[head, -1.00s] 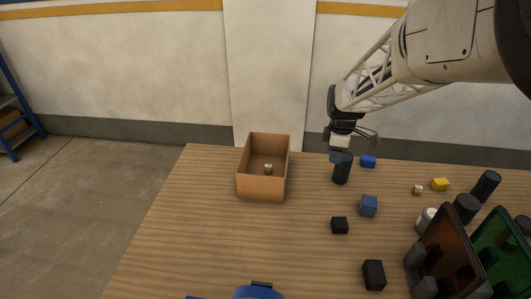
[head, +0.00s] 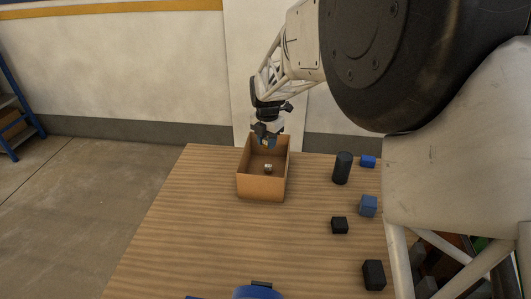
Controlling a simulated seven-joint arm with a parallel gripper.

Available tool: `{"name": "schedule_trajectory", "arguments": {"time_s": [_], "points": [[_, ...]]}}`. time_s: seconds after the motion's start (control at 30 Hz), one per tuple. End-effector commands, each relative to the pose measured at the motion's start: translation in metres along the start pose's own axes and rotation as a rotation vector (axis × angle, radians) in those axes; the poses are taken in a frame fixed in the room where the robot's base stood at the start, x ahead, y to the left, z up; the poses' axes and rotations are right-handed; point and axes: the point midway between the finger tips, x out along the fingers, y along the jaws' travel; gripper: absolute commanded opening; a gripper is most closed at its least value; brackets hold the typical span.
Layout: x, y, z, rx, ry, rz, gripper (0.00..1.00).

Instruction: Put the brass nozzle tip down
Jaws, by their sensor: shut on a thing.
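My gripper (head: 266,143) is over the back part of the open cardboard box (head: 262,187), fingers pointing down. It is shut on the brass nozzle tip, which is too small and too covered by the fingers to make out clearly. A small pale and brass-coloured piece (head: 268,168) sits inside the box on its floor, below and in front of the fingers. It is apart from the gripper.
Right of the box stand a dark cylinder (head: 342,168), a bright blue block (head: 368,161), a grey-blue cube (head: 368,206) and black blocks (head: 339,225) (head: 374,275). My arm hides much of the table's right side. The wooden table (head: 190,220) is clear left of the box.

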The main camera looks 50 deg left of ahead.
Motion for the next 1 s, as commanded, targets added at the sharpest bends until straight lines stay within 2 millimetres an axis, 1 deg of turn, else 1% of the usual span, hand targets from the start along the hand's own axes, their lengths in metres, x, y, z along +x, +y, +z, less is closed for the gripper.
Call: {"name": "schedule_trajectory", "arguments": {"time_s": [0.03, 0.13, 0.2, 0.4, 0.5, 1.0], "points": [[0.000, 0.007, -0.003, -0.032, 0.000, 0.000, 0.04], [0.001, 0.016, -0.008, -0.089, 0.000, 0.000, 0.04], [0.015, 0.015, -0.007, -0.086, 0.002, -0.002, 0.04], [0.040, 0.015, -0.007, -0.084, 0.000, 0.000, 0.04], [0.047, 0.014, -0.007, -0.084, 0.001, -0.001, 0.04], [0.054, 0.014, -0.007, -0.083, 0.000, 0.000, 0.04]]}}
